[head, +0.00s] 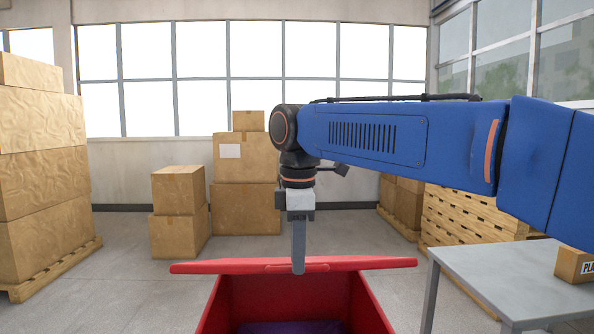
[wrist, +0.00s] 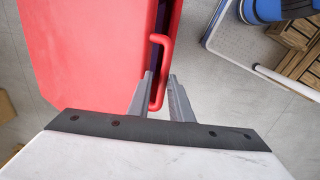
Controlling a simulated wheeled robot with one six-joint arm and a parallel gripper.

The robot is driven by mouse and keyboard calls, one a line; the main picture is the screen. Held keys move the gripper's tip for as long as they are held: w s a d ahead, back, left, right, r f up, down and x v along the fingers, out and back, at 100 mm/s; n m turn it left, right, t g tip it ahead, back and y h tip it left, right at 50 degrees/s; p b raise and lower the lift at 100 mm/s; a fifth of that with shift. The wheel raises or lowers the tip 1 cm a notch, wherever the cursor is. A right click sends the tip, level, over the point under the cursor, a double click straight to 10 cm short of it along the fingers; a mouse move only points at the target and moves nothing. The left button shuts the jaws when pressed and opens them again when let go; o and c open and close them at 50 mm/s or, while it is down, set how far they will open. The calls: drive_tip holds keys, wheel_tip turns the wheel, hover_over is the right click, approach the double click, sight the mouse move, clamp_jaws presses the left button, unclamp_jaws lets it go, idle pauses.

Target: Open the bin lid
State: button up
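The red bin (head: 370,305) stands low in front of me in the head view. Its red lid (head: 220,268) is raised and seen nearly edge-on, with the open bin's inside showing below it. In the wrist view the lid's broad red face (wrist: 85,55) fills the upper left. The gripper (head: 298,270) points down at the middle of the lid edge in the head view. Something purple (head: 290,327) lies at the bottom of the bin.
A grey table (head: 485,265) stands close on the right with a small cardboard box (head: 574,264) on it. Stacked boxes on a pallet (head: 45,190) stand at left, more boxes (head: 245,205) behind, and stacked pallets (head: 470,222) at right. Floor is clear left of the bin.

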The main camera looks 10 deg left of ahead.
drive_tip(key=w+r, duration=0.2)
drive_tip(key=r, duration=0.6)
drive_tip(key=w+a+r, duration=0.1)
drive_tip(key=w+r, duration=0.1)
drive_tip(key=r, duration=0.7)
drive_tip(key=shift+r, duration=0.15)
idle(1.5)
drive_tip(key=shift+w, duration=0.1)
